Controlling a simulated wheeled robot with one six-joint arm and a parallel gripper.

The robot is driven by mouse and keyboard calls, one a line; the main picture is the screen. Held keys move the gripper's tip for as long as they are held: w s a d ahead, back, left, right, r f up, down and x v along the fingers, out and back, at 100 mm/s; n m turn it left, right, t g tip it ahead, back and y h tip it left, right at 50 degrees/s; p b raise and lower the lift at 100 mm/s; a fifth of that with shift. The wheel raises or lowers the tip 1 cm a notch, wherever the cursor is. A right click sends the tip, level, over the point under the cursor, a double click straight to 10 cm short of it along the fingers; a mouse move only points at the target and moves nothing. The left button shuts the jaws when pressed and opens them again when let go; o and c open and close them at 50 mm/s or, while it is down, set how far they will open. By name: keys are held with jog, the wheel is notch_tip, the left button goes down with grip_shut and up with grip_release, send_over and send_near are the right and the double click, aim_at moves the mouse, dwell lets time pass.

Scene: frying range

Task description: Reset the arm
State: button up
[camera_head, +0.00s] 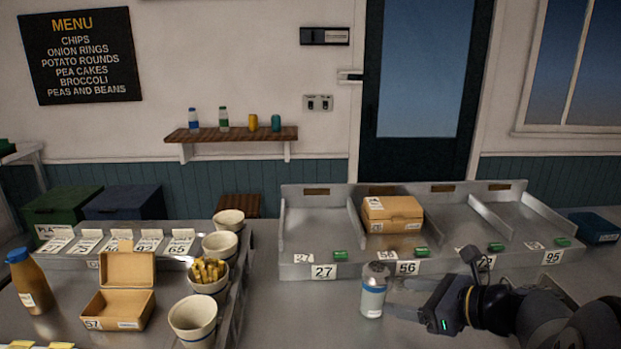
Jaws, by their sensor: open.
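My gripper (398,298) is at the lower right, its fingers pointing left, parted. Its fingertips are close to a white shaker with a grey top and a blue band (373,292), which stands upright on the steel counter. I cannot tell whether the fingertips touch the shaker. My arm comes in from the lower right corner.
A steel rack (320,237) with numbered lanes stands behind the gripper; a closed cardboard box (392,215) sits in one lane. At left are an open box (118,290), several cups, one with chips (208,280), and a brown bottle (30,282). The front middle counter is clear.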

aim_at(385, 293)
jog(key=x, duration=0.7)
jog(key=shift+w+a, duration=0.15)
jog(key=shift+a, duration=0.05)
jog(key=shift+w+a+f+b, duration=0.1)
jog(key=shift+w+f+b, duration=0.05)
jog(key=shift+f+b, duration=0.15)
jog(key=shift+r, duration=0.25)
